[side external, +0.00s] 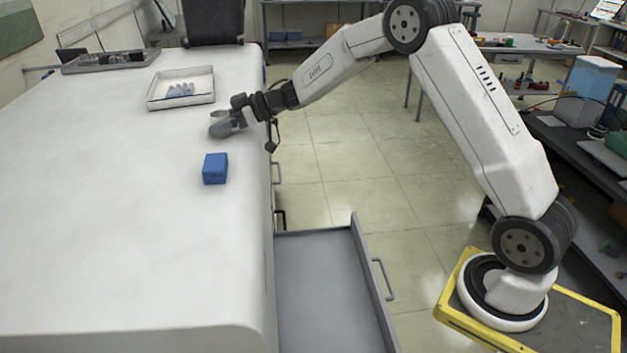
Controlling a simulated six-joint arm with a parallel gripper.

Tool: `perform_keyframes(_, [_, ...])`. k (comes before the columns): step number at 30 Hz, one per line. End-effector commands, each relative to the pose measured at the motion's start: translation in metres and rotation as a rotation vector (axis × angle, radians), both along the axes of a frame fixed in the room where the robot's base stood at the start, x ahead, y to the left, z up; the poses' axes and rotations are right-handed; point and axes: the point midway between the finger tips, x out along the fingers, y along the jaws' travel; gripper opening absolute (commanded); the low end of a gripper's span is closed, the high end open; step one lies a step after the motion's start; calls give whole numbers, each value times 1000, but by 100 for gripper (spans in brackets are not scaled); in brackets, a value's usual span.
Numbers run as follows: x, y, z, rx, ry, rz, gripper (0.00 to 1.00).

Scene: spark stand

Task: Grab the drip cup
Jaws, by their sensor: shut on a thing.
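The drip cup (219,115) seems to be the small pale grey round thing at the white table's right part. My gripper (224,124) reaches in from the right, low over the table top, and is shut on this cup. The fingers hide part of the cup. I cannot tell whether the cup touches the table or is slightly raised.
A blue box (215,168) stands on the white table (110,220) in front of my gripper. A white tray (166,103) with several small clear items lies just behind it. A grey tray (69,67) is farther back. An open drawer (325,290) juts out at the front right.

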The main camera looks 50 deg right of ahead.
Motion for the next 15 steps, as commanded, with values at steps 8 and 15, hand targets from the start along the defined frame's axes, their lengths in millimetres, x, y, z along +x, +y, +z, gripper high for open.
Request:
perform_keyframes(8, [0, 0, 13, 0, -3, 0, 6])
perform_keyframes(15, [-4, 0, 37, 0, -2, -1, 6])
